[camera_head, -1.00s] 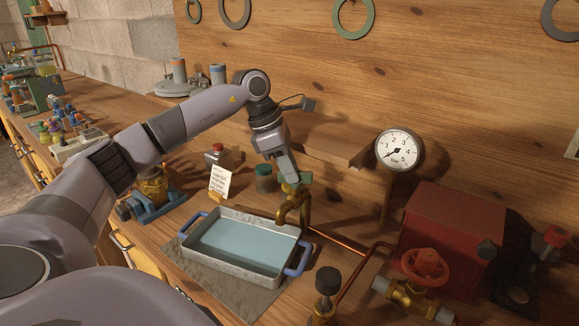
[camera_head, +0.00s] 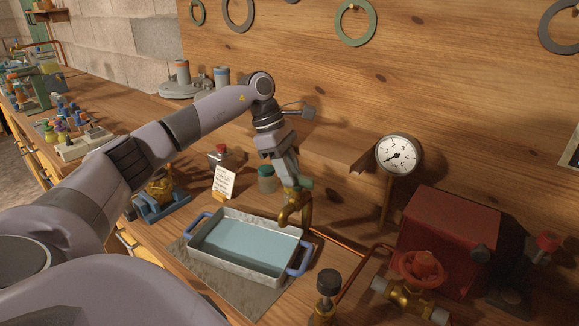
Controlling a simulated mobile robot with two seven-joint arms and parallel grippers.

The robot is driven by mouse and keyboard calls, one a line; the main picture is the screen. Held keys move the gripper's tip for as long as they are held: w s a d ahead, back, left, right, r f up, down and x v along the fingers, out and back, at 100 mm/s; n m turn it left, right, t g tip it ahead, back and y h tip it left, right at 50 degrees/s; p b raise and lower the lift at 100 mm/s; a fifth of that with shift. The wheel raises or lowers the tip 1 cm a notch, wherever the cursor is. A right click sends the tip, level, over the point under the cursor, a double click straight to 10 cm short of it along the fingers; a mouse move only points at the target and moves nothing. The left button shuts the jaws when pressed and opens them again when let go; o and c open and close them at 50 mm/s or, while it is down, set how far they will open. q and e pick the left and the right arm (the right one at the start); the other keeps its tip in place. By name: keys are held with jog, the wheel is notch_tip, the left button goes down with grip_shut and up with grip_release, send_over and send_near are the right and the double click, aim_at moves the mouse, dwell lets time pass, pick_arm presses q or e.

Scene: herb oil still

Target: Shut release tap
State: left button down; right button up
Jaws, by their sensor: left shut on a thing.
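The brass release tap (camera_head: 292,211) stands at the back right corner of the metal tray, its spout over the tray's rim. A small green handle (camera_head: 306,183) shows at its top, partly hidden by my fingers. My left gripper (camera_head: 291,180) reaches down from above and is shut on that handle. The tray (camera_head: 203,258) has blue handles and holds pale blue liquid. I see no stream falling from the spout. My right gripper is not in view.
A red hand wheel valve (camera_head: 421,268), a black-knobbed valve (camera_head: 328,282) and a copper pipe (camera_head: 345,243) lie right of the tap. A pressure gauge (camera_head: 397,155) stands behind. A jar (camera_head: 267,179) and a written card (camera_head: 223,182) stand left of the tap.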

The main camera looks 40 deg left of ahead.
pick_arm(q)
jog(key=c, duration=1.9)
grip_release()
jog(key=shift+w+d+m, duration=0.1)
jog(key=shift+d+m, duration=0.15)
jog(key=shift+m, duration=0.15)
jog(key=shift+o, duration=0.2)
jog(key=shift+w+f, duration=0.15)
jog(key=shift+w, duration=0.25)
grip_shut()
jog(key=shift+d+m+g, duration=0.1)
jog(key=shift+m+g, duration=0.2)
jog(key=shift+m, duration=0.2)
jog(key=shift+f+m+g, duration=0.1)
jog(key=shift+m+g, duration=0.2)
jog(key=shift+m, duration=0.3)
jog(key=o, duration=0.8)
grip_release()
jog(key=shift+s, duration=0.1)
jog(key=v, duration=0.8)
